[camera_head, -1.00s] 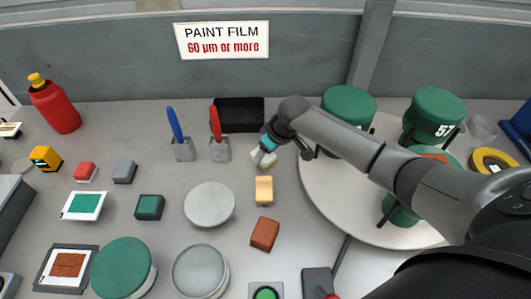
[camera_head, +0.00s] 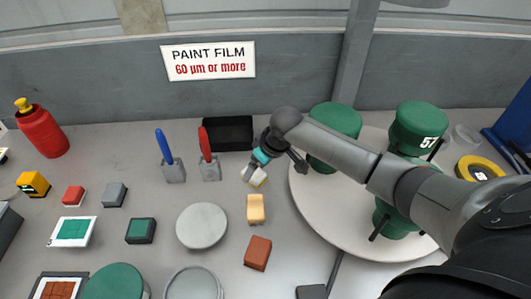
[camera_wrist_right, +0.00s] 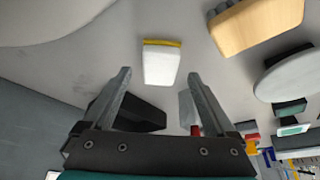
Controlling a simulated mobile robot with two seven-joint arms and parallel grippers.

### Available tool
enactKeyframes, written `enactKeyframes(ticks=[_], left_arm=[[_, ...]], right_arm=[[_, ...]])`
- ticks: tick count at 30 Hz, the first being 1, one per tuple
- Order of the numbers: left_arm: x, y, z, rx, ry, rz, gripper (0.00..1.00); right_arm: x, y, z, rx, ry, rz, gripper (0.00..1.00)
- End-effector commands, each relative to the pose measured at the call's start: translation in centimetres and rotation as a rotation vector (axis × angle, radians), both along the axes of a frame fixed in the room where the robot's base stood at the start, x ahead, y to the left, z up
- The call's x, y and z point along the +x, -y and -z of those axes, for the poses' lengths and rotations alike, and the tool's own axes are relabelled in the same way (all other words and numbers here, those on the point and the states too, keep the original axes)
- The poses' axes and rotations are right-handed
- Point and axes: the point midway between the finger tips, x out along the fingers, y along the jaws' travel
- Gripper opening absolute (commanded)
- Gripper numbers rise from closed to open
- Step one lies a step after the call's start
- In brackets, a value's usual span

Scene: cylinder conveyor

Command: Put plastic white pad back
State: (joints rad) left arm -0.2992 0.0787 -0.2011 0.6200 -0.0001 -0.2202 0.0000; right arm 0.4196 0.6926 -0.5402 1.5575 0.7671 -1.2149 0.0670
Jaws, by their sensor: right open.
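The white pad (camera_wrist_right: 160,66) has a yellow strip along one end. It lies on the table and shows past my fingertips in the right wrist view. In the head view the pad (camera_head: 259,179) is partly covered by my right gripper (camera_head: 250,170). My right gripper (camera_wrist_right: 156,80) is open, with its two fingers apart on either side of the pad's near end. Nothing is held between them, and I cannot tell how high they are above the table. My left gripper is not in view.
A black tray (camera_head: 228,132) lies behind the pad, beside a red-handled brush (camera_head: 205,145) in a grey holder. A tan block (camera_head: 255,208) lies in front. A round white turntable (camera_head: 307,202) with green cans (camera_head: 335,125) stands to the right.

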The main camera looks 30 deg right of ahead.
Motion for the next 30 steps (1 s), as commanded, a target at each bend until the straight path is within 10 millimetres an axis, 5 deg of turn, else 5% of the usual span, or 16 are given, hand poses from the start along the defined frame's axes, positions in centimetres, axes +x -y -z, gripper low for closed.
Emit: enactKeyframes(ticks=[13, 30], left_arm=[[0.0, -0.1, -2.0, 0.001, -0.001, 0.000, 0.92], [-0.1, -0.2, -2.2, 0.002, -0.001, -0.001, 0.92]], right_arm=[[-2.9, 1.1, -7.6, -0.001, 0.000, -0.001, 0.91], [-3.4, 1.2, -8.7, 0.000, -0.001, 0.000, 0.91]])
